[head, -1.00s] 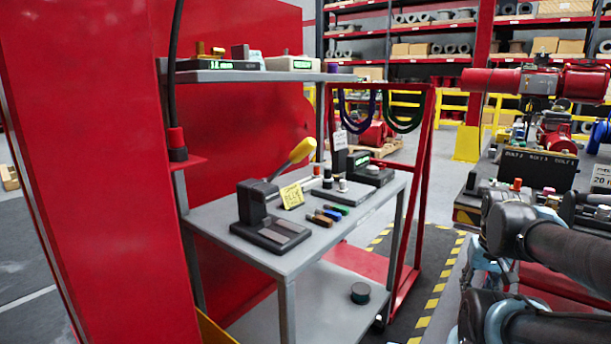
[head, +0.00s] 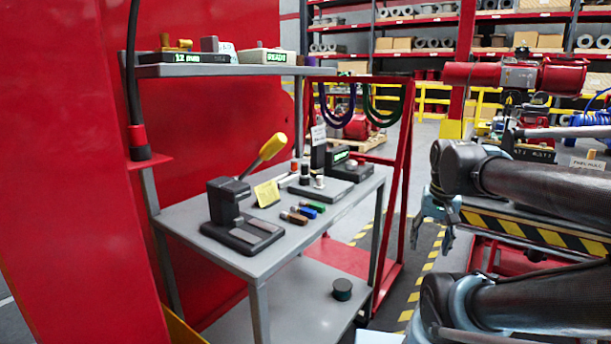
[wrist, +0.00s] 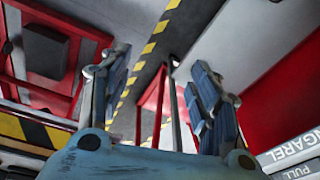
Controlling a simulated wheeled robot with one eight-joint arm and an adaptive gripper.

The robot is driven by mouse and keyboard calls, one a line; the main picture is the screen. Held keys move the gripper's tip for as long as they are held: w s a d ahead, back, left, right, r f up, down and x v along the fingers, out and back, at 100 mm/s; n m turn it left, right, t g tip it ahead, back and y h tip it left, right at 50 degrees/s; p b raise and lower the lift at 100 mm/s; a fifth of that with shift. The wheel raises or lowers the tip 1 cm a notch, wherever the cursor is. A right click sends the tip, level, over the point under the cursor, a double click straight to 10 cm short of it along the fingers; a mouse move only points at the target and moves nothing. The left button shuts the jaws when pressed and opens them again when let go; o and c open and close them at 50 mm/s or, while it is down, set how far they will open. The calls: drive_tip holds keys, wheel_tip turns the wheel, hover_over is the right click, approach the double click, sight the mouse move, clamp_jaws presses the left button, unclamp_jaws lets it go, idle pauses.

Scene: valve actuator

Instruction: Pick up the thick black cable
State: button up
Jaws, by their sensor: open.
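The thick black cable (head: 132,65) hangs upright at the left in the head view, in front of the red panel. Its lower end meets a red and black fitting (head: 138,142) on a small red bracket. The cable's upper part runs out of the picture. My gripper (head: 431,232) is at the right in the head view, far from the cable, past the grey bench. In the wrist view my gripper (wrist: 160,97) has its two blue fingers wide apart with nothing between them. The cable is not seen in the wrist view.
A grey bench (head: 285,255) with a yellow-handled press (head: 235,215) and small parts stands between cable and gripper. Its upper shelf (head: 230,70) holds lit boxes. A red frame (head: 395,190) with hanging loops stands behind. A striped workbench (head: 535,234) is at right.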

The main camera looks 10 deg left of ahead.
drive_tip(key=w+a+r+m, duration=0.3)
drive_tip(key=w+a+r, duration=0.5)
drive_tip(key=r, duration=0.4)
wheel_tip(320, 180, up, 16)
drive_tip(key=m+g, duration=0.2)
drive_tip(key=m, duration=0.6)
hover_over(305, 165)
drive_tip(key=f, duration=1.2)
drive_tip(key=shift+w, duration=0.35)
drive_tip(key=shift+s+f, duration=0.15)
drive_tip(key=shift+f, duration=2.45)
drive_tip(key=c, duration=1.2)
